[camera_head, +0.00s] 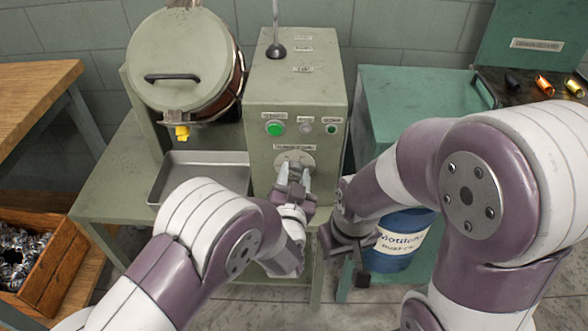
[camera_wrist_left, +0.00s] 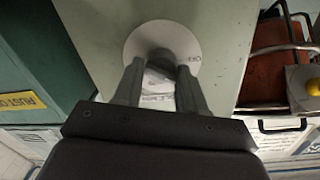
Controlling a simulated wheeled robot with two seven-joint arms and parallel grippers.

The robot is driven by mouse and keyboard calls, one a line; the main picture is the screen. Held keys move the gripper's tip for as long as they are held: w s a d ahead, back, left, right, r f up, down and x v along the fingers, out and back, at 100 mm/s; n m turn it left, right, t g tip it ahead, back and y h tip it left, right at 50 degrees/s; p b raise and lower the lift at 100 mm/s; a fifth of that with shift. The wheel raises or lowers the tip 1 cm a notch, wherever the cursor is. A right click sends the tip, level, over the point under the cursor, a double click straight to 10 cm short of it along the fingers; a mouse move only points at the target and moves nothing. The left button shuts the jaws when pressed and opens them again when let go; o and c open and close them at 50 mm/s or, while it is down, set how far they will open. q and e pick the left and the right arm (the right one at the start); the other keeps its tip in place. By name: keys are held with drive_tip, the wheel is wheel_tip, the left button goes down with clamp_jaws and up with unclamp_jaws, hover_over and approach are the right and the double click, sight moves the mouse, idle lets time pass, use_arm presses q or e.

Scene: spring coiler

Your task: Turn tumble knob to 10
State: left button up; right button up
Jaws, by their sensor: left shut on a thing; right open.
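The tumble knob's round pale dial plate (camera_head: 294,158) is on the front of the green machine's control box, below the buttons. It also shows in the left wrist view (camera_wrist_left: 139,45), with part of the word "OFF" visible at its right edge. My left gripper (camera_head: 295,178) is at the dial, and its fingers (camera_wrist_left: 158,88) are closed around the knob, which they mostly hide. The knob's setting cannot be read. My right gripper (camera_head: 355,262) is open and empty, low in front of the blue drum.
A green start button (camera_head: 275,128) and a smaller button (camera_head: 331,129) sit above the dial. The drum with a round lid (camera_head: 178,58) and a metal tray (camera_head: 190,178) are at left. A blue barrel (camera_head: 400,240) stands at right. A wooden crate (camera_head: 40,270) is at far left.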

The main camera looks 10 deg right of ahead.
use_arm(q)
drive_tip(key=m+p, duration=0.2)
drive_tip(key=m, duration=0.1)
drive_tip(key=shift+r, duration=0.1)
drive_tip(key=shift+m+p, duration=0.65)
drive_tip(key=shift+m, duration=0.45)
drive_tip(key=o, duration=1)
